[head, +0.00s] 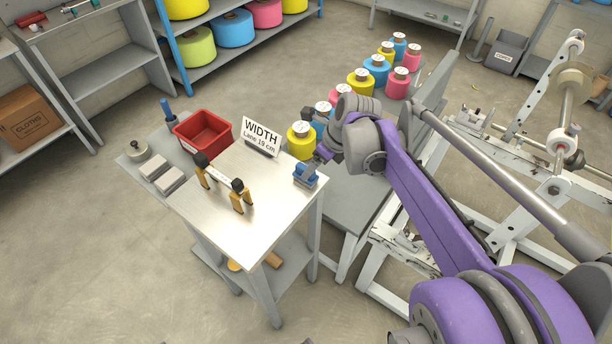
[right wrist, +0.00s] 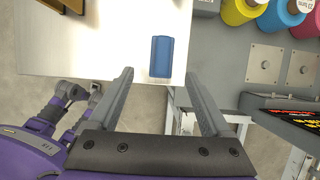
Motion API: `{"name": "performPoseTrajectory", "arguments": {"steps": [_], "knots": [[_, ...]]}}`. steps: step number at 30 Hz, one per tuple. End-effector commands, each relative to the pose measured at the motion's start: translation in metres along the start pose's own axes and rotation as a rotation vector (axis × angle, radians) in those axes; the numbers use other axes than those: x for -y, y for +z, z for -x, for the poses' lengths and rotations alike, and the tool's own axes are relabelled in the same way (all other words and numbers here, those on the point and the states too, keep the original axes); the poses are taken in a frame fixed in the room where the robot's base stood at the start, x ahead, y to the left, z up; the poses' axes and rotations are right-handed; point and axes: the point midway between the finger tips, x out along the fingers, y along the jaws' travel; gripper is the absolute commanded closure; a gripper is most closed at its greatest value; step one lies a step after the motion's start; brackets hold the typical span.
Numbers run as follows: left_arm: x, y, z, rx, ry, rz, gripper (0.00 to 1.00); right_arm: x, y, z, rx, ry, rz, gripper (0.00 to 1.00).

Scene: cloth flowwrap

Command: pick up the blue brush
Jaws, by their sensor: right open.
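The blue brush (head: 304,180) is a small blue block at the right corner of the steel table top (head: 250,215). In the right wrist view the blue brush (right wrist: 160,57) lies near the table edge, lengthwise between the lines of the two fingers. My right gripper (head: 312,168) is at the brush in the head view and partly covers it. In the right wrist view my right gripper (right wrist: 160,78) is open, with its fingertips apart on either side of the brush's near end. I cannot tell the height gap. My left gripper is not in view.
A WIDTH sign (head: 262,135) and a gauge with yellow-brown posts (head: 222,180) stand on the table. A red bin (head: 203,132) is beyond. Coloured spools (head: 301,141) stand on the grey bench right of the table. The table's front is clear.

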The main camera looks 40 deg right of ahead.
Motion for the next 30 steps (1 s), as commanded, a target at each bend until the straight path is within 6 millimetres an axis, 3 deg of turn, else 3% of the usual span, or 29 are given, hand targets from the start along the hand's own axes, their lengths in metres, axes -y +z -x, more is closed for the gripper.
{"name": "performPoseTrajectory", "arguments": {"steps": [17, 26, 30], "knots": [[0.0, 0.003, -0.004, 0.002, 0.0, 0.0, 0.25, 0.003, 0.007, -0.068, 0.0, -0.001, 0.005, 0.18], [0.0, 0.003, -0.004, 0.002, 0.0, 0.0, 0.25, 0.003, 0.007, -0.072, 0.0, -0.001, 0.003, 0.18], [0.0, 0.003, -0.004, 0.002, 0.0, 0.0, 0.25, 0.003, 0.007, -0.072, 0.0, -0.001, 0.003, 0.41]]}}
